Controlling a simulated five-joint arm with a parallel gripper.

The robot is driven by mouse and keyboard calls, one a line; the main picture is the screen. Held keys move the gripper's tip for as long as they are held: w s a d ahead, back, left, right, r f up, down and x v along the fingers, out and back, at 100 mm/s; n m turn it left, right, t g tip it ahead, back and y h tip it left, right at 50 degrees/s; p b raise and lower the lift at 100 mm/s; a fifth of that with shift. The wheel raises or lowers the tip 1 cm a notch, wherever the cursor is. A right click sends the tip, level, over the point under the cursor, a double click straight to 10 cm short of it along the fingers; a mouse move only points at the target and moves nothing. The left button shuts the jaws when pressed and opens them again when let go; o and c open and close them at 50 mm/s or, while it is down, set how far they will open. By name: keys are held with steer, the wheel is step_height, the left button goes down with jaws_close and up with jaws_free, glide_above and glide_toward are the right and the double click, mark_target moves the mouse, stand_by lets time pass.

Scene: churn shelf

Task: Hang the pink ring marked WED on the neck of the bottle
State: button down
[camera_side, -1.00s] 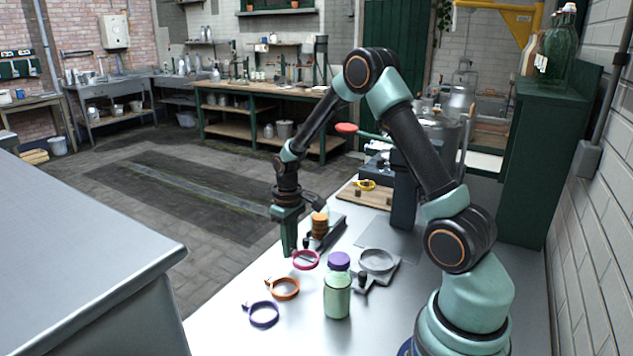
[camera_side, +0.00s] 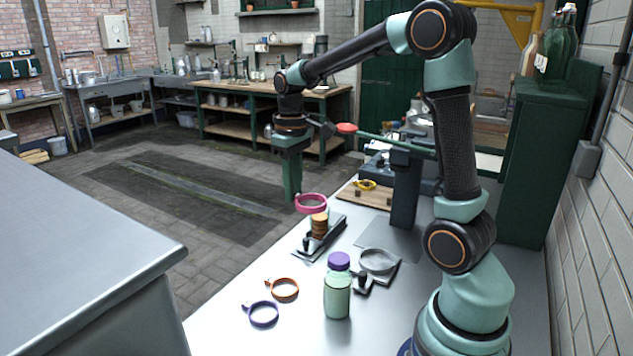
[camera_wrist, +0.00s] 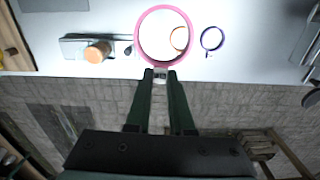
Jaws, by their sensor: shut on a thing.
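The pink ring (camera_side: 311,203) is held up in the air by my gripper (camera_side: 294,200), which is shut on its tab at one edge. In the wrist view the pink ring (camera_wrist: 138,38) stands out beyond the fingertips of my gripper (camera_wrist: 161,73). Its WED marking cannot be read. The bottle (camera_side: 338,295) with pale green contents and a purple cap (camera_side: 339,261) stands upright on the bench, below and to the right of the ring. The ring is well apart from it.
An orange ring (camera_side: 285,288) and a purple ring (camera_side: 263,314) lie on the bench left of the bottle. A grey device with a round dish (camera_side: 378,261) sits behind it. A small stand with an orange-brown cylinder (camera_side: 319,226) is just below the held ring.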

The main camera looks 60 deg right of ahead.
steer(key=s+a+f, duration=0.4)
steer(key=s+a, duration=0.1)
steer(key=s, duration=0.4)
steer(key=shift+f+n, duration=0.3)
steer(key=shift+f, duration=0.1)
steer(key=shift+f, duration=0.1)
stand_by(0.6)
steer(key=shift+f, duration=1.15)
steer(key=shift+f, duration=0.1)
steer(key=shift+f, duration=0.8)
steer(key=shift+f, duration=0.5)
